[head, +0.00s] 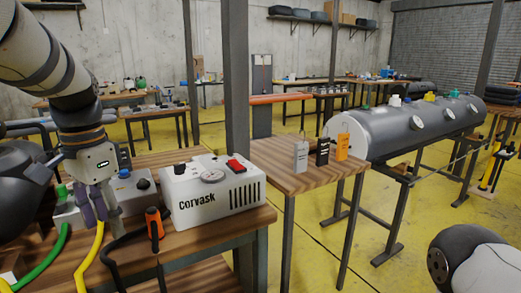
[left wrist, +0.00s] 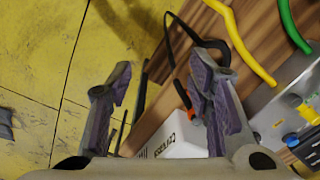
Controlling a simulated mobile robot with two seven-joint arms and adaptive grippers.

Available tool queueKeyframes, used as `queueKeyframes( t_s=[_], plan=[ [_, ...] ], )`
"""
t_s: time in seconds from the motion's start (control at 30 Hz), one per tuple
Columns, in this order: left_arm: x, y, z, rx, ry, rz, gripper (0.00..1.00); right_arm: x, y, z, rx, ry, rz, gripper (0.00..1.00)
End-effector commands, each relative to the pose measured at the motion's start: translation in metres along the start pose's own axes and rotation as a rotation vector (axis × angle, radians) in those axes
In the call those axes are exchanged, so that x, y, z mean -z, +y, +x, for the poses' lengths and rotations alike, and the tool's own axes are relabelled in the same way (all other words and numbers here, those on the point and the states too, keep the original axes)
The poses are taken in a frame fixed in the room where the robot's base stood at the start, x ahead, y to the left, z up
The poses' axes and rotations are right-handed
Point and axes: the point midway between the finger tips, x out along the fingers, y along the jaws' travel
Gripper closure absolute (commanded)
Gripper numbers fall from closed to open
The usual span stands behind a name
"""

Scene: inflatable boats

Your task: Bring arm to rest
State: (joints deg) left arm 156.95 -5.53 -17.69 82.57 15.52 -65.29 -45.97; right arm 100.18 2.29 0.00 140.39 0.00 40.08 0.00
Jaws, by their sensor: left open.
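My left gripper (head: 98,212) points down at the left of the head view, over the workbench (head: 228,228), in front of a grey box with knobs (head: 130,184). In the left wrist view (left wrist: 163,82) its two purple-padded fingers stand apart with nothing held between them. The white Corvask pump (head: 208,193), with a gauge and a red switch, sits just right of the gripper. Part of the pump (left wrist: 178,140) shows behind the fingers in the wrist view. My right gripper is out of view; only a part of my right arm shows at lower right.
An orange-handled tool (head: 154,223) with a black hose is by the pump. Yellow (head: 92,258) and green (head: 50,255) hoses lie left. A small table (head: 300,178) holds grey, black and orange tags. A grey inflatable tube (head: 395,130) rests on a stand. Yellow floor (head: 325,255) is open.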

Motion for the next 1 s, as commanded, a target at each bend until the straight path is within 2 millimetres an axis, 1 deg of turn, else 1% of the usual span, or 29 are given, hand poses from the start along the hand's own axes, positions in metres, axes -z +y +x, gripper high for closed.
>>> queueKeyframes(
  t_s=[0.03, 0.07, 0.1, 0.17, 0.2, 0.27, 0.3, 0.37, 0.4, 0.43, 0.47, 0.5, 0.6, 0.7, 0.8, 1.0],
  plan=[
    [-0.01, 0.002, 0.05, -0.013, -0.051, -0.039, 0.53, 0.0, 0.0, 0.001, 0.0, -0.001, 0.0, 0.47],
    [-0.015, 0.002, 0.073, -0.007, -0.065, -0.061, 0.53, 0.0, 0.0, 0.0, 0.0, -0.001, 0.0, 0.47],
    [-0.022, 0.004, 0.103, 0.002, -0.082, -0.091, 0.53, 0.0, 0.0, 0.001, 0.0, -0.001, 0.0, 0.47],
    [-0.039, 0.01, 0.149, 0.013, -0.11, -0.133, 0.53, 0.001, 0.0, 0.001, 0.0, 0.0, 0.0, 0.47],
    [-0.053, 0.016, 0.18, 0.02, -0.13, -0.161, 0.53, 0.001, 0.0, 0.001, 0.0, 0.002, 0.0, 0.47],
    [-0.079, 0.03, 0.226, 0.03, -0.157, -0.201, 0.53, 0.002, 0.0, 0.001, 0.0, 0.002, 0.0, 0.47],
    [-0.1, 0.043, 0.255, 0.034, -0.173, -0.227, 0.53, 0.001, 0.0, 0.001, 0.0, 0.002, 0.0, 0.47],
    [-0.136, 0.067, 0.294, 0.037, -0.194, -0.267, 0.53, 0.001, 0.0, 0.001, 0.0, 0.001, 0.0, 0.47],
    [-0.163, 0.086, 0.317, 0.035, -0.205, -0.293, 0.53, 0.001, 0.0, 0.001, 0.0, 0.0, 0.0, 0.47],
    [-0.183, 0.102, 0.331, 0.031, -0.212, -0.314, 0.53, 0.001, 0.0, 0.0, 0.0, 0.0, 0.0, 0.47],
    [-0.203, 0.118, 0.342, 0.025, -0.217, -0.333, 0.53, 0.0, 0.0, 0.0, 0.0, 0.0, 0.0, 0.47],
    [-0.228, 0.14, 0.352, 0.014, -0.221, -0.364, 0.53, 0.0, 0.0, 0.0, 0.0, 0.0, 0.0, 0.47],
    [-0.279, 0.187, 0.361, -0.021, -0.223, -0.434, 0.53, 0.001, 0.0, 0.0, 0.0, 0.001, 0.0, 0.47],
    [-0.307, 0.217, 0.358, -0.05, -0.219, -0.492, 0.53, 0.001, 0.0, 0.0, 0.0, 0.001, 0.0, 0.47],
    [-0.317, 0.23, 0.354, -0.065, -0.213, -0.52, 0.53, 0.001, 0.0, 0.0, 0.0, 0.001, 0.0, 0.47],
    [-0.318, 0.231, 0.354, -0.065, -0.211, -0.523, 0.53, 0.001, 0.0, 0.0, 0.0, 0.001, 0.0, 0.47]
  ],
)
